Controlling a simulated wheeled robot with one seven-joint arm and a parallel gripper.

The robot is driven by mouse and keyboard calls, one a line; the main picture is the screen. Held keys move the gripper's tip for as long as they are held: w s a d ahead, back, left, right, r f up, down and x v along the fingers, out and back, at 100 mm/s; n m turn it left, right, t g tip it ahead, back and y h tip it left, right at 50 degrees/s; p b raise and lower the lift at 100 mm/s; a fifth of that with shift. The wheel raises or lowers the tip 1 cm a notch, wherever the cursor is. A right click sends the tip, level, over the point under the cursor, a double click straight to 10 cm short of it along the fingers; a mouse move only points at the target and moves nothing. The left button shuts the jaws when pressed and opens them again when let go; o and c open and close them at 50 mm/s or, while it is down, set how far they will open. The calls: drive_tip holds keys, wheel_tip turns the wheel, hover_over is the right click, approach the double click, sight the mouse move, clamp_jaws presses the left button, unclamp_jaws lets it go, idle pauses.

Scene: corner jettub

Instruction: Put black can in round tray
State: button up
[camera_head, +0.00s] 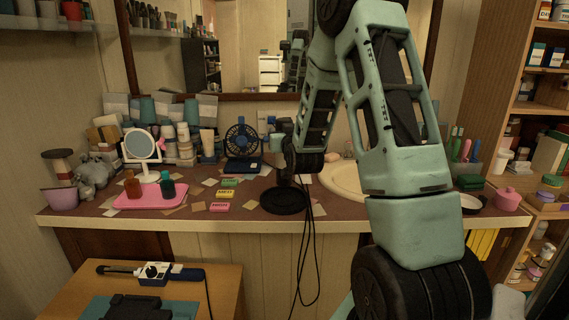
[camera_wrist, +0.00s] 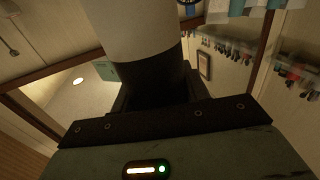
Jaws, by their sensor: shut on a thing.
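The round tray (camera_head: 284,209) is a dark, shallow disc on the brown counter near its front edge. My gripper (camera_head: 284,168) is just above the tray and partly hidden by my wrist. In the wrist view, my gripper is shut on a cylinder, black near the jaws and pale beyond, which I take to be the black can (camera_wrist: 155,80). Its far end is out of that view. In the head view the can is small and dark against the gripper, and I cannot tell whether it touches the tray.
A blue fan (camera_head: 242,140) stands behind the tray, and a sink (camera_head: 345,178) is to the right. Small colored boxes (camera_head: 220,207) lie to the left. A pink tray (camera_head: 150,196) with bottles and a round mirror (camera_head: 139,146) stand farther left. Cables hang past the counter edge.

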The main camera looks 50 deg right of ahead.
drive_tip(key=shift+a+f, duration=0.1)
drive_tip(key=shift+f, duration=2.75)
drive_tip(key=shift+f+b, duration=0.25)
drive_tip(key=shift+b, duration=0.1)
drive_tip(key=o, duration=1.4)
drive_tip(key=shift+r, duration=0.2)
drive_tip(key=p+v, duration=1.2)
drive_tip(key=p, duration=0.1)
drive_tip(key=shift+r, duration=0.1)
